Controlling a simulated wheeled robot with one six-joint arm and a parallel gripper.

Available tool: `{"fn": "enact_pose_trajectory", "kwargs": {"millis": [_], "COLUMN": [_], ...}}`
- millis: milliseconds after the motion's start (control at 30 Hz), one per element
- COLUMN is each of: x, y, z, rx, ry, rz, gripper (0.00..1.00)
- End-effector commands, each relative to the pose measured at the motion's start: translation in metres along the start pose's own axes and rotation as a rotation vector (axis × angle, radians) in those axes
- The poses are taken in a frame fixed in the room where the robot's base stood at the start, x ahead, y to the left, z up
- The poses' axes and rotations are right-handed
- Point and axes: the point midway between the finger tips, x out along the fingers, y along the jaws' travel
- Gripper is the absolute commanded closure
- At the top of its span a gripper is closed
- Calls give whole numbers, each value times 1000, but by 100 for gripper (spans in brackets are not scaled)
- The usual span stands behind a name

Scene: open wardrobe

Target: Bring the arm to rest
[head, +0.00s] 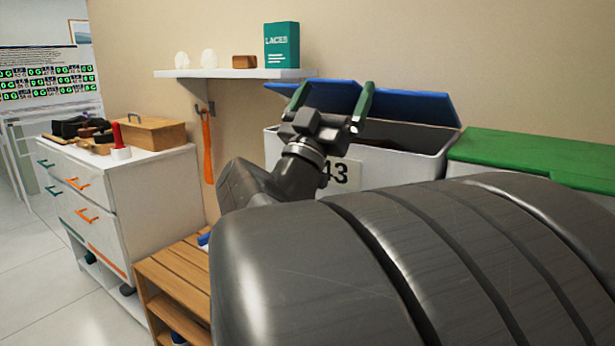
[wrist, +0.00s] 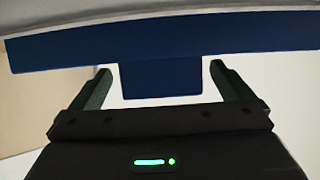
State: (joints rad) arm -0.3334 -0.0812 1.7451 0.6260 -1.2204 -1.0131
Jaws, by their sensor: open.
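My gripper (head: 332,100) is open in the head view, with its two green fingers pointing up in front of the blue lid (head: 410,104) of a grey bin (head: 400,165). In the wrist view the open gripper (wrist: 160,88) shows nothing between its fingertips that it holds. The blue lid (wrist: 170,42) spans the wrist view just beyond the fingers, with a blue tab hanging down behind the gap between them. I cannot tell whether the fingers touch the lid. My dark grey arm covers much of the head view and hides part of the bin.
A green-lidded bin (head: 530,150) stands at right. A wall shelf (head: 230,73) holds a green LACES box (head: 282,45) and small items. A white drawer cabinet (head: 150,195) stands left, beside a low wooden rack (head: 180,270). Floor (head: 30,270) at far left is clear.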

Motion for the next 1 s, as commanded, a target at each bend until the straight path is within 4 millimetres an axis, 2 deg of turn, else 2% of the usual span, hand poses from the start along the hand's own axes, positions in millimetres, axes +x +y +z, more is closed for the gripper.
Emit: {"fn": "enact_pose_trajectory", "kwargs": {"millis": [100,400,1000], "x": [15,32,34], "y": [0,0,1], "z": [-8,-14,-14], "rx": [0,0,-1], "ry": [-1,-1,2], "rz": [0,0,0], "gripper": [0,0,0]}}
